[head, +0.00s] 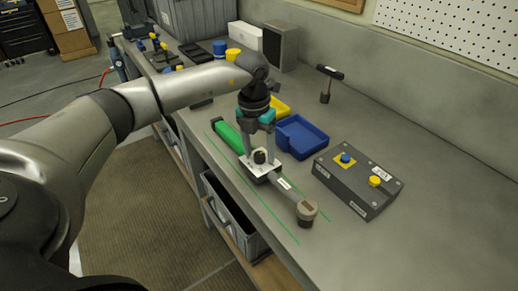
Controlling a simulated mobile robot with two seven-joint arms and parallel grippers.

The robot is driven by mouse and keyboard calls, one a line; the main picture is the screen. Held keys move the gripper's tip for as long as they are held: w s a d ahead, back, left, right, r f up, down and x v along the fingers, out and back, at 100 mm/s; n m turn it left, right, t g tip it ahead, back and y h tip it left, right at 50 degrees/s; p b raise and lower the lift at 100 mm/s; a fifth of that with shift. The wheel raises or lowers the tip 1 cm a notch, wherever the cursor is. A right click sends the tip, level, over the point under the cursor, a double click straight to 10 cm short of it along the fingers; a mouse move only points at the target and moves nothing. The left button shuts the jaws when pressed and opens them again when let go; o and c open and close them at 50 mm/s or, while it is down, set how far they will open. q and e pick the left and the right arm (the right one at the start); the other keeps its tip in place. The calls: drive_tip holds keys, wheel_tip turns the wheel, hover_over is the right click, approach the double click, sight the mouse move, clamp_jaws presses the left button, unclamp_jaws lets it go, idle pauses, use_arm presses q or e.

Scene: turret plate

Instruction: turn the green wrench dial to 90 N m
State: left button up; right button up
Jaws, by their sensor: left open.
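The wrench (285,186) lies along the bench between green lines, its green handle (231,137) at the upper left and its round head (305,211) at the lower right. A white plate (258,172) with a black knob (260,157) sits on the middle of the wrench. My left gripper (263,162) points down over this knob, its fingers apart on either side of it. I cannot tell whether the fingers touch the knob. The dial's reading is too small to make out. My right gripper is not in view.
A dark box with blue and yellow buttons (345,188) stands to the right. A blue bin (303,138) and a yellow bin (281,107) sit behind the wrench. A hammer (327,84) stands farther back. The bench (440,225) is clear at the right.

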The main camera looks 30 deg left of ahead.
use_arm(q)
wheel_tip(320, 180, up, 15)
drive_tip(key=a, duration=0.1)
drive_tip(key=shift+r+p, duration=0.15)
drive_tip(key=shift+p, duration=0.15)
drive_tip(key=shift+s, duration=0.1)
idle(0.5)
